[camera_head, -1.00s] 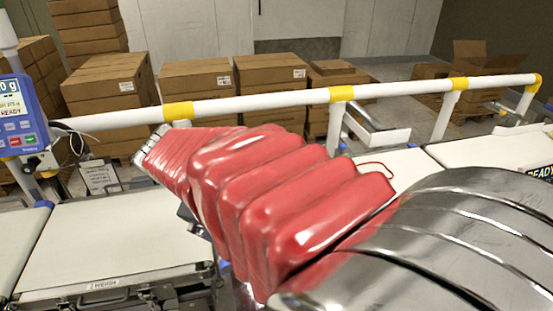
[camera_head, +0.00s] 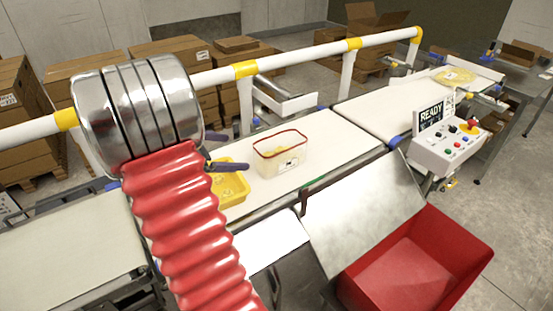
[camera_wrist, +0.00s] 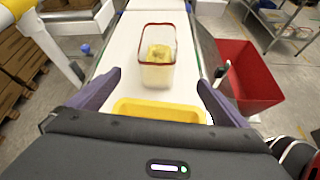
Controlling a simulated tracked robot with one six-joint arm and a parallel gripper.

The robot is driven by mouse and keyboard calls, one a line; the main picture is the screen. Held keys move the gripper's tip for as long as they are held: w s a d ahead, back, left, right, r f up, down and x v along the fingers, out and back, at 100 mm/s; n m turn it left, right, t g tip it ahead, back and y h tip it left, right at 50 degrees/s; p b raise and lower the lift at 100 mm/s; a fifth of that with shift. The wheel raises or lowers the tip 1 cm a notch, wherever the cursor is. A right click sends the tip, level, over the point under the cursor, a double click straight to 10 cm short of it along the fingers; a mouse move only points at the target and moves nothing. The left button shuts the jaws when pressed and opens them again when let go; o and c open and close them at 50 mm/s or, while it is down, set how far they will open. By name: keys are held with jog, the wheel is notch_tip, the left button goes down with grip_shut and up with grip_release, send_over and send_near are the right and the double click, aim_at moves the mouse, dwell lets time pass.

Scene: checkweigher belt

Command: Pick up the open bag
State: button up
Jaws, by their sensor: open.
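The open bag (camera_head: 281,155) is clear with a red rim around its open top and some yellow contents low inside. It stands upright on the white belt in the head view. In the wrist view the bag (camera_wrist: 157,72) is ahead, in line with the space between my fingers. My gripper (camera_head: 232,153) is open, with its dark purple fingers just left of the bag and apart from it. The fingers of my gripper (camera_wrist: 159,80) also show in the wrist view, with nothing between them held.
A yellow tray (camera_head: 230,186) lies on the belt beside the bag, partly under my gripper. A white rail (camera_head: 300,54) runs behind the belt. A metal chute (camera_head: 365,215) and a red bin (camera_head: 455,243) are in front. A control box (camera_head: 447,142) stands at right.

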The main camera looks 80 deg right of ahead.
aim_at(276, 152)
jog(key=shift+n+g+h, duration=0.4)
jog(key=shift+n+g, duration=0.3)
jog(key=d, duration=0.1)
jog(key=s+d+f, duration=0.1)
jog(key=d, duration=0.1)
jog(key=s+d, duration=0.1)
jog(key=shift+s+d+f, duration=0.1)
jog(key=shift+d+f, duration=0.2)
jog(key=shift+d, duration=0.05)
jog(key=shift+x, duration=4.3)
jog(key=shift+f, duration=0.1)
jog(key=shift+x, duration=2.6)
jog(key=shift+a, duration=0.1)
jog(key=shift+c, duration=0.2)
jog(key=c, duration=1.6)
